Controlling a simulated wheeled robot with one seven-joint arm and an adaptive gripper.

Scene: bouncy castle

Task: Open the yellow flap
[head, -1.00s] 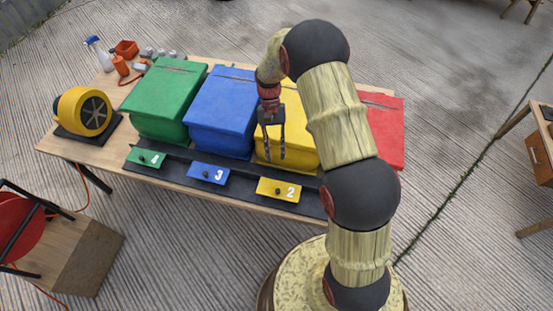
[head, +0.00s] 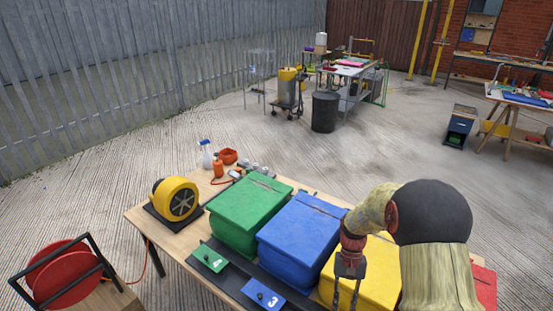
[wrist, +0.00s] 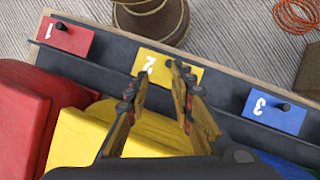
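The yellow flap (wrist: 150,64), marked 2, lies on the dark front rail in the wrist view. A dark knob seems to show near its middle, partly hidden by my fingertips. My gripper (wrist: 158,78) is open and empty, its fingertips overlapping the flap's near edge in the picture; I cannot tell if they touch. The flap looks closed flat. In the head view my gripper (head: 347,298) hangs in front of the yellow box (head: 380,265), and the yellow flap is out of frame.
The red flap (wrist: 66,38), marked 1, and blue flap (wrist: 273,111), marked 3, flank it. The green flap (head: 210,257), blue box (head: 302,235) and green box (head: 250,213) stand left in the head view. A yellow blower (head: 175,199) is at the table's left.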

